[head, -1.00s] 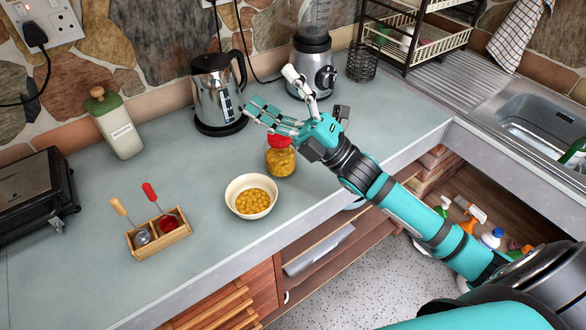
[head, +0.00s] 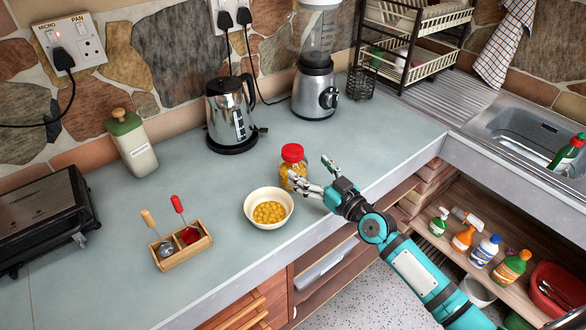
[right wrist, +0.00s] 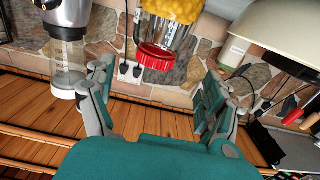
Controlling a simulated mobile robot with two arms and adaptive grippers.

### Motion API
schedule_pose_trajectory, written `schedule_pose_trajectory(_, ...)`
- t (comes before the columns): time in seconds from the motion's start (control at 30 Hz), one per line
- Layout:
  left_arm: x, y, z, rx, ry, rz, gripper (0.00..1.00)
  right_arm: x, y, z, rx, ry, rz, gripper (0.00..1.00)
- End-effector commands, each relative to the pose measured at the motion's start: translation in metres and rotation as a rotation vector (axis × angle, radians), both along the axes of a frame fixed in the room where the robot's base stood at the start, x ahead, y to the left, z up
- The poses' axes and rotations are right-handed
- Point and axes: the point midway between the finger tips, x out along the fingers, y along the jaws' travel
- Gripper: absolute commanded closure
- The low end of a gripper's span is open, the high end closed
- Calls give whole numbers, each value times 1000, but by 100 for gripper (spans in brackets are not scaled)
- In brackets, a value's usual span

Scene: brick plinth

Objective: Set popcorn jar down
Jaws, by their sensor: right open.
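The popcorn jar (head: 292,170), clear with yellow kernels and a red lid, stands upright on the grey counter (head: 350,134) behind the bowl. In the right wrist view the jar (right wrist: 172,12) appears upside down, ahead of and between the spread fingers. My right gripper (head: 312,175) is open beside the jar, on its right; the head view does not show clearly whether a finger touches it. The gripper also shows in the right wrist view (right wrist: 155,95) with nothing between its fingers. My left gripper is not in view.
A cream bowl of yellow kernels (head: 268,208) sits just in front of the jar. A wooden spoon caddy (head: 181,247), a kettle (head: 231,117) and a blender (head: 315,88) stand around. The counter's front edge lies close to my right arm.

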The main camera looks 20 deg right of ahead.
Motion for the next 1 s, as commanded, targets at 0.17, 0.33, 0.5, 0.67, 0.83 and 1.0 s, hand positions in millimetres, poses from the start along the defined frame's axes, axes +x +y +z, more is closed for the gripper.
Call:
schedule_pose_trajectory(0.17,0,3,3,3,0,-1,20,25,9,1,-1,-1,0,14)
schedule_pose_trajectory(0.33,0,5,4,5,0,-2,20,34,11,1,-1,-1,-1,14)
schedule_pose_trajectory(0.5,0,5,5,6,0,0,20,59,15,4,-1,-3,-1,14)
schedule_pose_trajectory(0.67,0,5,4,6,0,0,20,77,21,3,-2,-2,-1,14)
schedule_pose_trajectory(0.83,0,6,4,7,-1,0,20,82,23,3,-2,-1,0,14)
schedule_pose_trajectory(1.0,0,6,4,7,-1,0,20,81,23,3,-3,-1,0,20)
